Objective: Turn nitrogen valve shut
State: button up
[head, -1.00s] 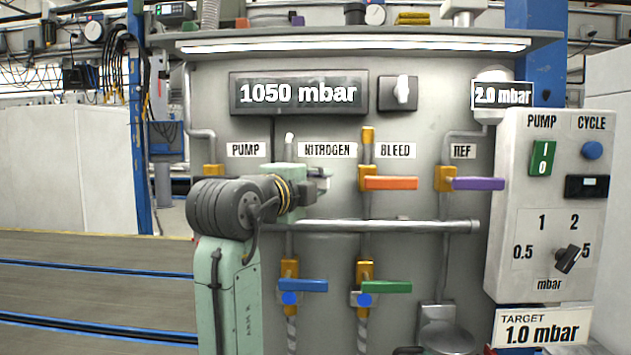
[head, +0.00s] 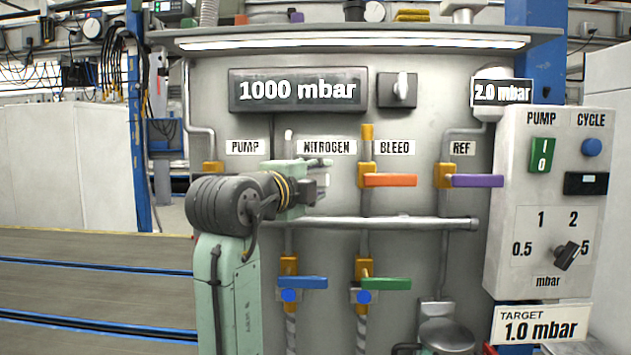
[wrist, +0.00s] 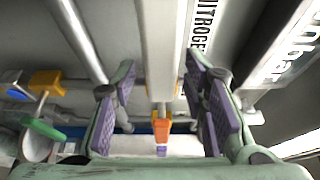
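The nitrogen valve's pale handle (wrist: 160,50) runs between the two purple-padded fingers of my gripper (wrist: 165,103) in the wrist view. Gaps show on both sides of it, so the fingers are open around it and do not appear to grip it. In the head view my gripper (head: 318,179) is just below the NITROGEN label (head: 326,147), with its fingers toward the right. There a small pale part of the handle shows between the fingers, level with the orange handle. My wrist hides the valve body.
The BLEED valve's orange handle (head: 390,180) and the REF valve's purple handle (head: 478,181) lie close to the right. A horizontal pipe (head: 400,223) runs below my gripper. Blue (head: 303,282) and green (head: 387,283) handles are lower. The display (head: 297,91) reads 1000 mbar.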

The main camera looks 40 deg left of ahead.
jog(key=v, duration=1.2)
jog(key=shift+r, duration=0.1)
